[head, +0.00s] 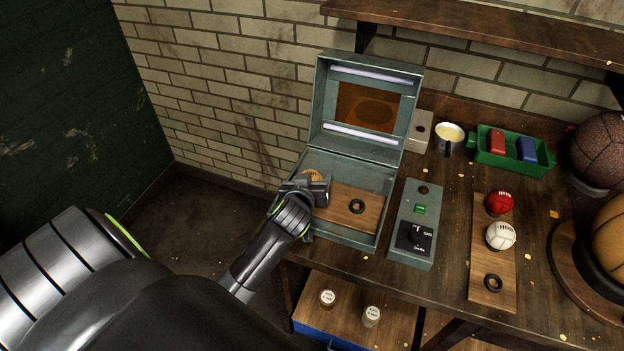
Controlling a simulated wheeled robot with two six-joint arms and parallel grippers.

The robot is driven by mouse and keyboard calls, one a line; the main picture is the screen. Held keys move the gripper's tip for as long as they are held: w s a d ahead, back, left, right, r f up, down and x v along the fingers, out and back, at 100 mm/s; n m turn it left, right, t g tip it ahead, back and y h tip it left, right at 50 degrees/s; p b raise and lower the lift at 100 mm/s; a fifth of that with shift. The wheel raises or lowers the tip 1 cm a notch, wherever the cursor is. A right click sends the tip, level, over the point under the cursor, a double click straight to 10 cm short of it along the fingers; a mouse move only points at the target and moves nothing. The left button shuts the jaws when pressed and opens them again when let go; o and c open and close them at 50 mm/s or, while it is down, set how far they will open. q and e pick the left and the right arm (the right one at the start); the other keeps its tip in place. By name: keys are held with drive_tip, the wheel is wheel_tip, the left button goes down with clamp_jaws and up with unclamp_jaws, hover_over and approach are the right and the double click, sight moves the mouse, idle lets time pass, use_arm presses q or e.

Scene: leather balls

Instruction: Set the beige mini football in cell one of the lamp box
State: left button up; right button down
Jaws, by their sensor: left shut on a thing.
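The lamp box (372,237) is a grey-green metal case with its lid (413,90) raised. My left gripper (314,187) is over the left part of the box and is shut on the beige mini football (314,174). Only a small tan part of the ball shows behind the fingers. I cannot tell whether the ball touches the board or a ring, as the gripper hides the spot below. My right gripper is not in view.
Right of the box stands a control unit (407,262) with a dial. A wooden strip (479,268) holds a red ball (499,202), a white ball (500,236) and an empty ring (493,283). A green tray (510,167) and a mug (449,136) stand behind. A shelf (480,25) overhangs.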

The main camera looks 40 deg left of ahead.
use_arm(q)
drive_tip(key=shift+f, duration=0.2)
drive_tip(key=o, duration=1)
drive_tip(key=shift+o, duration=0.2)
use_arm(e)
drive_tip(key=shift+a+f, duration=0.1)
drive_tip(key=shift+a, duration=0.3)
use_arm(q)
drive_tip(key=shift+s+r, duration=0.1)
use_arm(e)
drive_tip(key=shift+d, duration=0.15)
use_arm(q)
drive_tip(key=shift+s+d, duration=0.2)
drive_tip(key=shift+s, duration=0.15)
drive_tip(key=b+v, duration=0.1)
drive_tip(key=v, duration=1)
drive_tip(key=shift+r, duration=0.2)
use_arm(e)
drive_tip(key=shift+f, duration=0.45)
